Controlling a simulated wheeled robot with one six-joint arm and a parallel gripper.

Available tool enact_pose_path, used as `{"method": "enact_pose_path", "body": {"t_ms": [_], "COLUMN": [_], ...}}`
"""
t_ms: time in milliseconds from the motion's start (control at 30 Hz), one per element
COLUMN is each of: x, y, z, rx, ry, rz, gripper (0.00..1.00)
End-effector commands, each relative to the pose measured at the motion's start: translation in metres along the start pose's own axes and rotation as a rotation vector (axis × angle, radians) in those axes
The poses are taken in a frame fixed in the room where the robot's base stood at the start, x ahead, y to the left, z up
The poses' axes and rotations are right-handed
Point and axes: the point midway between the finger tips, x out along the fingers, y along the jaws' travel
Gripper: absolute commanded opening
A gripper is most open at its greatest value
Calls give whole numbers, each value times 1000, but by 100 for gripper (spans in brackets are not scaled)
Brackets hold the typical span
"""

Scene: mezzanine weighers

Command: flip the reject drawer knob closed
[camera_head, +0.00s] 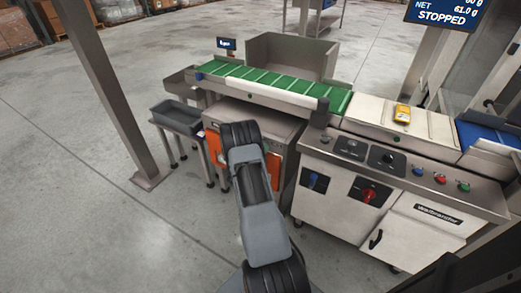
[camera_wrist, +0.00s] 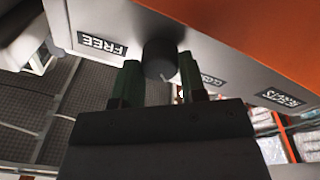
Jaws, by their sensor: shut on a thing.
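A round dark knob (camera_wrist: 159,58) stands out from a pale grey strip in the wrist view. My gripper (camera_wrist: 160,78) has its two green-tipped fingers on either side of the knob and is shut on it. A label reading FREE (camera_wrist: 102,45) is left of the knob. A second label (camera_wrist: 212,80), right of it, is partly hidden by a finger. A third label, seemingly REJECTS (camera_wrist: 280,98), is farther right beside an orange panel (camera_wrist: 250,30). In the head view my arm covers the front of the orange-sided cabinet (camera_head: 214,145); the knob and fingers are hidden there.
A green belt conveyor (camera_head: 270,80) runs above the cabinet. A control panel (camera_head: 390,165) with a red switch (camera_head: 370,193) stands close on the right. A grey bin (camera_head: 176,117) on a stand and a steel post (camera_head: 105,90) are left. The floor at the lower left is clear.

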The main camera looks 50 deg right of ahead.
Motion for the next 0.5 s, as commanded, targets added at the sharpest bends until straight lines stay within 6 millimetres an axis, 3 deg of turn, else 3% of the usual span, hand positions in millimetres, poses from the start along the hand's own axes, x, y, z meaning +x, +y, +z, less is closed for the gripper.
{"method": "enact_pose_path", "body": {"t_ms": [433,467,500], "x": [0,0,0], "y": [0,0,0], "z": [1,1,1], "rx": [-10,-10,-10], "ry": [-2,-2,-2], "rz": [-1,-1,-1], "gripper": [15,40,44]}}
